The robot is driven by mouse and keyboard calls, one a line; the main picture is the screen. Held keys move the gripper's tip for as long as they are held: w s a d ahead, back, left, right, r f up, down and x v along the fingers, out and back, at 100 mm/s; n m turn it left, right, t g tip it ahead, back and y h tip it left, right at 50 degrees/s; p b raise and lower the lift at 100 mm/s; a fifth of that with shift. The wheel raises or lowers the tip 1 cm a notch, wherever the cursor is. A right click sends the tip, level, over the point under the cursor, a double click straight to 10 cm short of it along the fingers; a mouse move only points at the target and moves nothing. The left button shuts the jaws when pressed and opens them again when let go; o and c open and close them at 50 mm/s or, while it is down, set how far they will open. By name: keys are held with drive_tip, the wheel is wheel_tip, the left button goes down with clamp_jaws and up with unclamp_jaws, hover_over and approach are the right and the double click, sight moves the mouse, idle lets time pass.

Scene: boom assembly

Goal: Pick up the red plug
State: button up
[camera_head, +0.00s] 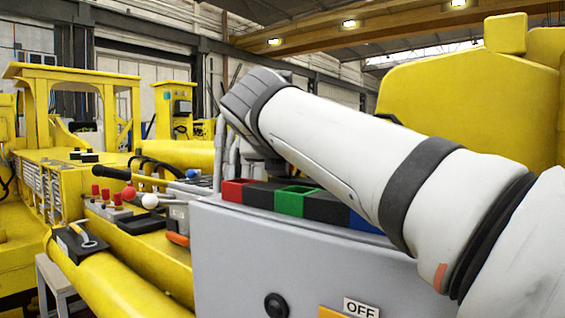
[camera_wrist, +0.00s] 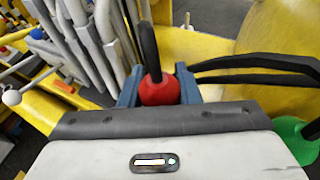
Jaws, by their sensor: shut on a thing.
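The red plug (camera_wrist: 160,91) shows in the wrist view as a rounded red body with a thick black cable arching up from it. My gripper (camera_wrist: 158,88) has a blue-grey finger on each side of the plug and is shut on it. The plug's lower end is hidden behind the gripper body. In the head view my white arm crosses the picture, and the gripper and plug cannot be made out there.
A grey cabinet (camera_head: 240,262) with an OFF label stands in front. Along its top are red (camera_head: 234,189), green (camera_head: 296,200) and blue (camera_head: 364,224) blocks. A green part (camera_wrist: 294,140) and black cables (camera_wrist: 255,70) lie right in the wrist view. Grey upright bars (camera_wrist: 90,45) stand left.

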drive_tip(key=shift+r, duration=0.65)
wheel_tip(320, 180, up, 2)
drive_tip(key=shift+r, duration=0.1)
drive_tip(key=s+a+b, duration=0.3)
drive_tip(key=s, duration=1.4)
drive_tip(key=shift+s+a, duration=0.2)
drive_tip(key=shift+s, duration=0.15)
drive_tip(key=shift+r+p, duration=0.15)
drive_tip(key=shift+p, duration=0.5)
